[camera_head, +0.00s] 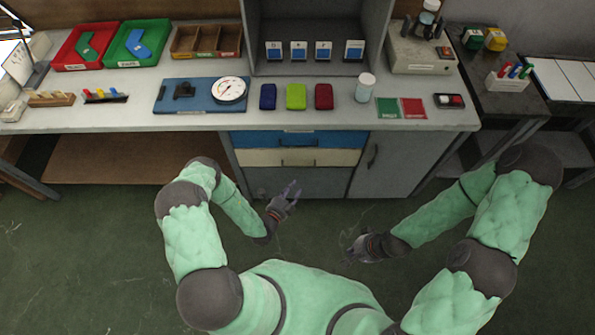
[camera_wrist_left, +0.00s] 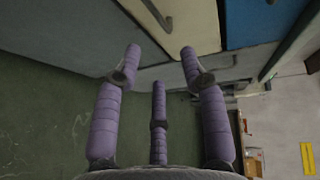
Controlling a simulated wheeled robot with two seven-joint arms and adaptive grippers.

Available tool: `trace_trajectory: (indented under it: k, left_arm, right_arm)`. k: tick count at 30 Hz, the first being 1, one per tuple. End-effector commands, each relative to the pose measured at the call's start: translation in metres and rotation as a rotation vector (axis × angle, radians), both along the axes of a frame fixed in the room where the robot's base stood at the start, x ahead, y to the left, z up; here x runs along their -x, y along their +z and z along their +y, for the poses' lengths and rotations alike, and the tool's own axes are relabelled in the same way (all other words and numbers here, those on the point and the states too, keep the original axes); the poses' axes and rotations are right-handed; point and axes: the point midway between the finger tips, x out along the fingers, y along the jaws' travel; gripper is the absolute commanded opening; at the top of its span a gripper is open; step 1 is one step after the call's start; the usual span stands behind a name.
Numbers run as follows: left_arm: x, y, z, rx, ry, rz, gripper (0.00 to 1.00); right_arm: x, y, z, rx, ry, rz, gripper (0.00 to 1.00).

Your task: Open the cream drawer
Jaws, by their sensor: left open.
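The cream drawer (camera_head: 262,158) is shut, flush in the cabinet below the blue drawer, with a dark bar handle (camera_head: 298,163). In the left wrist view, the cream drawer front (camera_wrist_left: 192,28) fills the top middle and its curved handle (camera_wrist_left: 158,15) is at the top edge. My left gripper (camera_head: 291,187) is in front of the cabinet, just below the cream drawer in the picture. Its purple fingers are spread, open and empty (camera_wrist_left: 160,52), apart from the handle. My right gripper (camera_head: 357,246) hangs lower right over the floor, too small to tell whether open.
The blue drawer (camera_head: 255,139) sits above the cream one, a grey front (camera_head: 270,181) below it and a grey door (camera_head: 400,160) to the right. The worktop (camera_head: 215,122) overhead carries trays, a dial gauge and coloured boxes. The green floor before the cabinet is clear.

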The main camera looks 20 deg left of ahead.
Motion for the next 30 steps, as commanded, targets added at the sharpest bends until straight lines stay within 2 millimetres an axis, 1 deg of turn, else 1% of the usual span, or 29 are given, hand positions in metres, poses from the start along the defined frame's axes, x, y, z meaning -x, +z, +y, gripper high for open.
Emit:
trace_trajectory:
  k: [1, 3, 6, 11, 15, 21, 25, 30]
  left_arm:
    - [-0.001, -0.003, 0.009, 0.007, 0.044, -0.003, 0.42]
    - [-0.002, -0.005, 0.018, 0.015, 0.082, -0.005, 0.42]
    - [-0.008, -0.007, 0.021, 0.017, 0.101, -0.009, 0.42]
    - [-0.028, -0.011, 0.017, 0.017, 0.098, -0.011, 0.42]
    - [-0.053, -0.017, 0.014, 0.016, 0.095, -0.011, 0.42]
    - [-0.085, -0.022, 0.01, 0.016, 0.096, -0.01, 0.42]
    - [-0.098, -0.025, 0.009, 0.016, 0.097, -0.009, 0.42]
    - [-0.105, -0.026, 0.008, 0.017, 0.097, -0.007, 0.42]
  right_arm:
    - [0.0, -0.001, 0.0, 0.0, 0.0, 0.0, 0.0]
    - [0.0, -0.002, 0.0, 0.0, 0.0, 0.0, 0.0]
    - [0.0, -0.004, 0.0, 0.0, 0.0, -0.001, 0.0]
    - [0.0, -0.01, 0.0, 0.0, 0.0, -0.001, 0.0]
    - [0.0, -0.019, 0.0, 0.0, 0.0, -0.001, 0.0]
    - [0.0, -0.028, 0.0, 0.0, 0.0, -0.001, 0.0]
    - [0.0, -0.032, 0.0, 0.0, 0.0, -0.001, 0.0]
    - [0.0, -0.034, 0.0, 0.0, 0.0, -0.001, 0.0]
